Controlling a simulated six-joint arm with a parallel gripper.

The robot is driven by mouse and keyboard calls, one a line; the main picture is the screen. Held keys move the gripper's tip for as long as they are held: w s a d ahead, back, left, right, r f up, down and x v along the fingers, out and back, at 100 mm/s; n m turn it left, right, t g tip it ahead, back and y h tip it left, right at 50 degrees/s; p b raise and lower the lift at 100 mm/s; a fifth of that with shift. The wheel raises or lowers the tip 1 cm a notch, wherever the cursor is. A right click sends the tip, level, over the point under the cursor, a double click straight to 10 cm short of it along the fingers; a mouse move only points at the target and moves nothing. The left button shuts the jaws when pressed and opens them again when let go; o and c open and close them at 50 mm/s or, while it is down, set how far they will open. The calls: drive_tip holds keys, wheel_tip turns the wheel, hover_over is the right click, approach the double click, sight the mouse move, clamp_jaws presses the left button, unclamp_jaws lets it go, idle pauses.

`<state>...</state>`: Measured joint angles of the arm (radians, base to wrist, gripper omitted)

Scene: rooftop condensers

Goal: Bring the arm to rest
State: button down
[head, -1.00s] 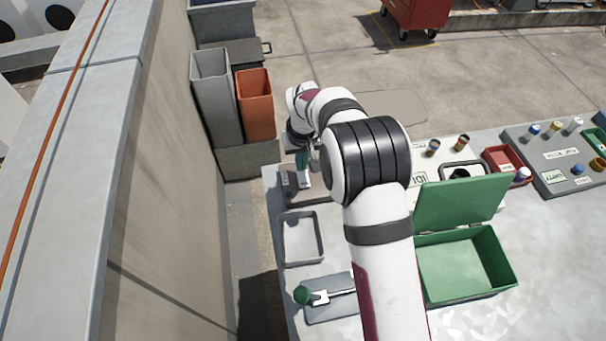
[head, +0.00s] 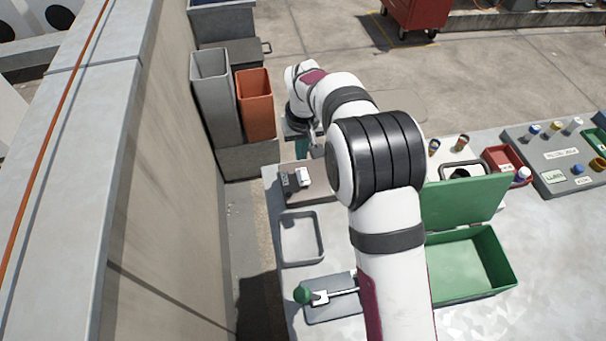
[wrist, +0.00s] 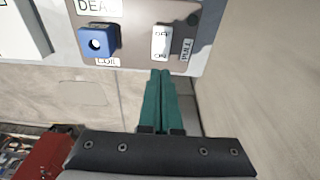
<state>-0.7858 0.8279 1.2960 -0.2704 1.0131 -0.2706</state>
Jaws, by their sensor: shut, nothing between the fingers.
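My gripper (head: 302,150) hangs at the far left corner of the table, partly hidden by my own arm. In the wrist view its two teal fingers (wrist: 160,78) are shut together with nothing between them. The tips point toward the edge of a grey-brown panel (wrist: 135,45) and look apart from its white rocker switch (wrist: 160,43). That switch also shows in the head view (head: 304,177), nearer the camera than the fingers. My arm reaches forward over the table and bends left at the elbow.
A blue block (wrist: 97,42) with a hole sits beside the switch. Grey (head: 213,95) and orange (head: 255,105) bins stand beyond the table, beside a wall (head: 165,180).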

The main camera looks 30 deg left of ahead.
wheel_tip(320, 180, up, 2)
idle(0.5)
